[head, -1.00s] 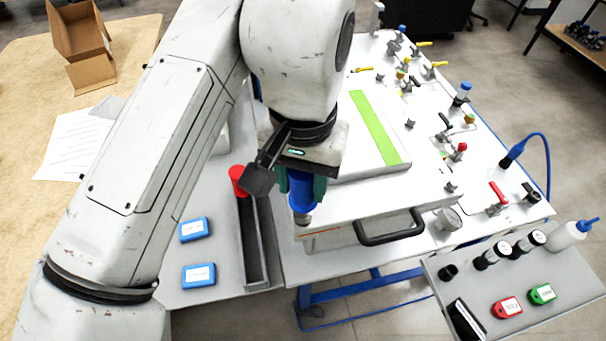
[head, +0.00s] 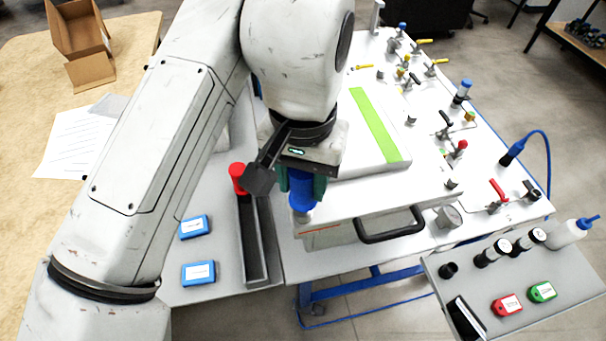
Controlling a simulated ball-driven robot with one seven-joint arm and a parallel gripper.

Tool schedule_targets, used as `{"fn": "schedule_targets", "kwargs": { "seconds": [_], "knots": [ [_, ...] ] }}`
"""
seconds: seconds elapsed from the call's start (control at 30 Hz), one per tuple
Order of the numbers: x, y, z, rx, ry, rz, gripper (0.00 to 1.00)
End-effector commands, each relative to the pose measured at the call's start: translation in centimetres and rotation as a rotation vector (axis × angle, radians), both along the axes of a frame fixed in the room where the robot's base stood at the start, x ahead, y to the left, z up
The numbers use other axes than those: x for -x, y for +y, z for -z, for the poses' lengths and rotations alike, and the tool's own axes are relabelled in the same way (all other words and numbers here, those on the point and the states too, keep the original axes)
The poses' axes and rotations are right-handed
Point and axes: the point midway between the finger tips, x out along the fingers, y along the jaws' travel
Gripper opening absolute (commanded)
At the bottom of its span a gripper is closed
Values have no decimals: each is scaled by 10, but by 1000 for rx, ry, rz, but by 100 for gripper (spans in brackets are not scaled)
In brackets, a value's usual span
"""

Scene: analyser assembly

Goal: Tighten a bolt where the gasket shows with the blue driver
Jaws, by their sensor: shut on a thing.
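My gripper (head: 302,185) is shut on the blue driver (head: 302,196), which points down with its grey tip (head: 302,216) at the near left corner of the white analyser lid (head: 350,200). The bolt under the tip is hidden, and I cannot tell whether the tip touches it. A thin orange-red line (head: 322,229) shows at the lid's front edge, just right of the tip; it may be the gasket. A red driver (head: 238,178) stands at the far end of the narrow grey tray (head: 254,245), left of my gripper.
A black handle (head: 390,232) sticks out from the analyser's front. Two blue boxes (head: 197,250) lie on the grey side table. A side shelf (head: 500,310) at the lower right holds red and green boxes and bottles. Valves crowd the bench's right side.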

Motion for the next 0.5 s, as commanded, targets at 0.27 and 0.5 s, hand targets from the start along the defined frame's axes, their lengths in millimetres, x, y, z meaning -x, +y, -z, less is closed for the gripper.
{"fn": "schedule_targets", "kwargs": {
  "seconds": [0.27,0.5],
  "knots": [
    [0,0,0,2,-1,241,0],
    [0,0,1,1,-1,549,0]
  ]
}}
